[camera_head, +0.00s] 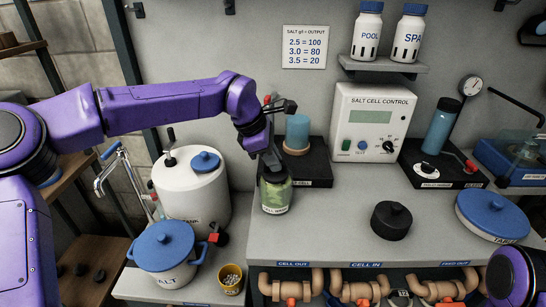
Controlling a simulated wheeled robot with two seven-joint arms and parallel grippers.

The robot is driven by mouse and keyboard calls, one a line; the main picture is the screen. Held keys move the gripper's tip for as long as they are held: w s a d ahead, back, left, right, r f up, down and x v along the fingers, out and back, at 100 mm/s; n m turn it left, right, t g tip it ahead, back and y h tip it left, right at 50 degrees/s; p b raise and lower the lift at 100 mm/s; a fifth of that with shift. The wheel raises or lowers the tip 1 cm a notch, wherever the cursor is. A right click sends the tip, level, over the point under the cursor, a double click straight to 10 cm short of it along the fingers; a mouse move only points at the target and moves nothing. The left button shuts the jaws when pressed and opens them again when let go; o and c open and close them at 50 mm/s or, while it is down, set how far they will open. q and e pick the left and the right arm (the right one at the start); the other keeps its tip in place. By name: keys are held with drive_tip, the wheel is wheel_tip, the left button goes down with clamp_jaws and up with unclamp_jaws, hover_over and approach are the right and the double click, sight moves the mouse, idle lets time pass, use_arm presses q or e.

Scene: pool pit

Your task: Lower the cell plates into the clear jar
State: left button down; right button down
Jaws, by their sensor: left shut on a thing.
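The clear jar (276,199) stands at the left front edge of the grey counter, with greenish contents and a white label. My left gripper (271,168) points down at the jar's mouth, directly over it. It is shut on the cell plates, which are mostly hidden by the gripper and the jar's rim. How deep the plates sit in the jar cannot be told. My right gripper is out of view; only a purple part of my right arm shows at the lower right.
A blue cylinder (297,132) on a dark base stands behind the jar. The salt cell control box (372,115) is at the back. A black lidded pot (391,221) and a blue-lidded tub (492,215) stand to the right. The counter between jar and black pot is clear.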

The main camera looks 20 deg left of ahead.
use_arm(q)
drive_tip(key=c, duration=1)
unclamp_jaws()
drive_tip(key=shift+f, duration=0.1)
drive_tip(key=v, duration=1)
drive_tip(key=shift+a+r+b, duration=0.1)
drive_tip(key=shift+r+b, duration=0.15)
drive_tip(key=shift+b, duration=0.05)
